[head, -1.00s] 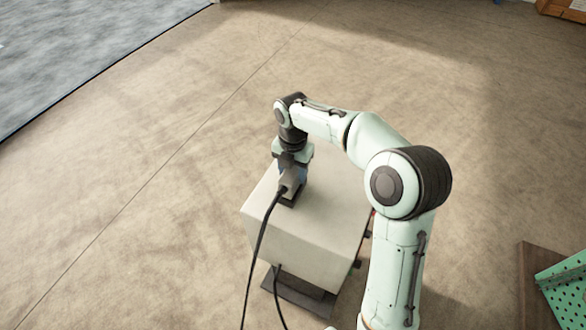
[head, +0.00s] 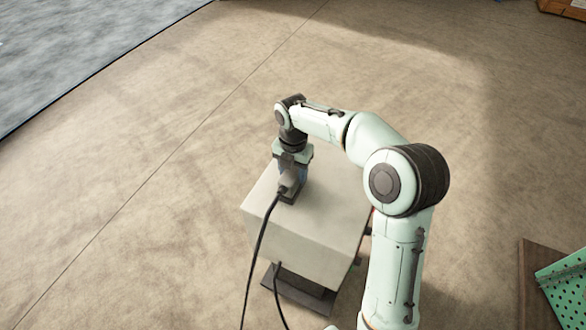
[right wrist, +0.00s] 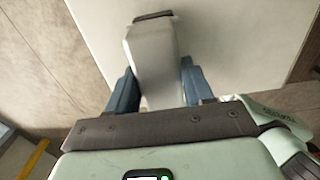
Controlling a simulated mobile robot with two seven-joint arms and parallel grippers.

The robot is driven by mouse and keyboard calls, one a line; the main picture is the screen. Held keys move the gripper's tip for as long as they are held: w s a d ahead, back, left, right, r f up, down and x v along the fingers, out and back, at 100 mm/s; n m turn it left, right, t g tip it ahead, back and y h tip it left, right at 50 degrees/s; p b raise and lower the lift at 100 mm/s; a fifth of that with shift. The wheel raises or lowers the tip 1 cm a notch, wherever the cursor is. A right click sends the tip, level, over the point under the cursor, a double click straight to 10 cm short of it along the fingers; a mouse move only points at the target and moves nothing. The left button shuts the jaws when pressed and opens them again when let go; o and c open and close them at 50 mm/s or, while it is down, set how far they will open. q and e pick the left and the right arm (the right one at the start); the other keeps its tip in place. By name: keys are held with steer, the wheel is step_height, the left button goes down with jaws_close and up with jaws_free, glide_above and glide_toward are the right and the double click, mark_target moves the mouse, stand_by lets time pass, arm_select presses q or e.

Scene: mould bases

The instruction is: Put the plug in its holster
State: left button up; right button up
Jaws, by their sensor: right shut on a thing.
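The plug (head: 289,179) is a grey block with a black cable (head: 262,240) running from it down the near side of a pale box. My right gripper (head: 296,176) points down over the box top and is shut on the plug. In the right wrist view, the grey plug (right wrist: 152,55) is between the blue fingers of my right gripper (right wrist: 158,72). A dark piece (head: 290,197), likely the holster, shows on the box top at the plug's lower end. I cannot tell how far the plug is inside it. My left gripper is out of view.
The pale box (head: 300,235) stands on a dark base (head: 300,292), and a second cable leaves its front. A green perforated panel (head: 565,285) lies on a brown board at the right. The floor on the left is clear.

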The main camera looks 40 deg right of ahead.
steer(key=shift+f, duration=0.25)
stand_by(0.5)
steer(key=o, duration=1.5)
steer(key=shift+c, duration=0.2)
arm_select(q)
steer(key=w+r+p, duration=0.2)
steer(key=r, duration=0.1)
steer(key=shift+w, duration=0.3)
arm_select(e)
step_height(320, 180, up, 13)
steer(key=shift+r, duration=0.2)
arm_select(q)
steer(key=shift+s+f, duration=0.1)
